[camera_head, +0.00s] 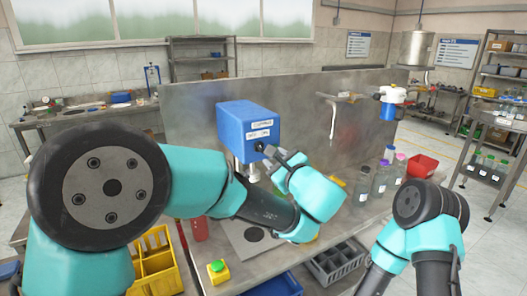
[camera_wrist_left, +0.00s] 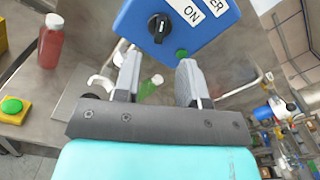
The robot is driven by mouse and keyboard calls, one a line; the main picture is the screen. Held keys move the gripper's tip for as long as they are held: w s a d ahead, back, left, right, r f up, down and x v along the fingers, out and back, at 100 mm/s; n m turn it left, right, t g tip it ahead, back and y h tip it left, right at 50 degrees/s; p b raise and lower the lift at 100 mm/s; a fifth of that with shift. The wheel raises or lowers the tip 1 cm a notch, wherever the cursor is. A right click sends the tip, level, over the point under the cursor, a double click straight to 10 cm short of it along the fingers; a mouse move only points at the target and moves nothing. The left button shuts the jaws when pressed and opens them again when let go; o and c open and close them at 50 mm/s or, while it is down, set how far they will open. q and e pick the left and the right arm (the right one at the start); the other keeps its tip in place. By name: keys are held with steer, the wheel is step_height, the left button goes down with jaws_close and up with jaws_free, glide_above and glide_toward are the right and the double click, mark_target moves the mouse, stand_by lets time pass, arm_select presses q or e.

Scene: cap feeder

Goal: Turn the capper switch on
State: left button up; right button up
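The blue capper box (camera_head: 248,122) stands on the workbench against the metal back panel. In the left wrist view, its front (camera_wrist_left: 205,18) carries a black rotary switch (camera_wrist_left: 158,27) and a label reading "ON". I cannot tell the switch's setting. A small green round part (camera_wrist_left: 181,54) sits at the box's lower edge. My left gripper (camera_head: 277,156) is at the front of the box, close to the switch. In the left wrist view its fingers (camera_wrist_left: 160,58) are apart with nothing gripped, and the switch shows beyond their tips. My right gripper is out of view; only my right arm shows.
A yellow box with a green button (camera_head: 218,271) sits at the bench's front. Several capped bottles (camera_head: 372,184) and a red bin (camera_head: 422,166) stand to the right. A yellow crate (camera_head: 155,265) and a grey crate (camera_head: 337,262) are in front. A red bottle (camera_wrist_left: 52,42) stands beside the capper.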

mark_target(262, 150)
arm_select(q)
steer(key=x, duration=0.7)
steer(key=shift+c, duration=0.3)
jaws_close()
